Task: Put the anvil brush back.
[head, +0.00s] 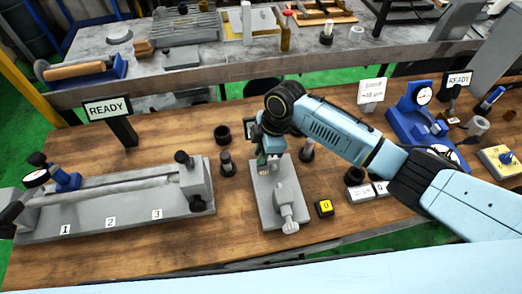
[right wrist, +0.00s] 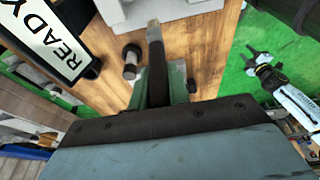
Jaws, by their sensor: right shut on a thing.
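In the right wrist view, the anvil brush (right wrist: 156,60), a slim dark handle with a pale metal-like tip, stands between my green fingers. My right gripper (right wrist: 163,82) is shut on it, and the tip points away from the wrist. In the head view my right gripper (head: 268,152) is over the back end of a grey fixture (head: 268,208) on the wooden bench. The brush is too small and covered to make out there. I cannot tell whether it touches anything.
A long grey measuring bed (head: 110,213) lies left. Dark upright cylinders (head: 226,162) (head: 307,152) stand either side of my gripper. A READY sign (head: 107,108) stands behind left. A yellow tile (head: 324,208) and blue dial gauge (head: 410,115) are right.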

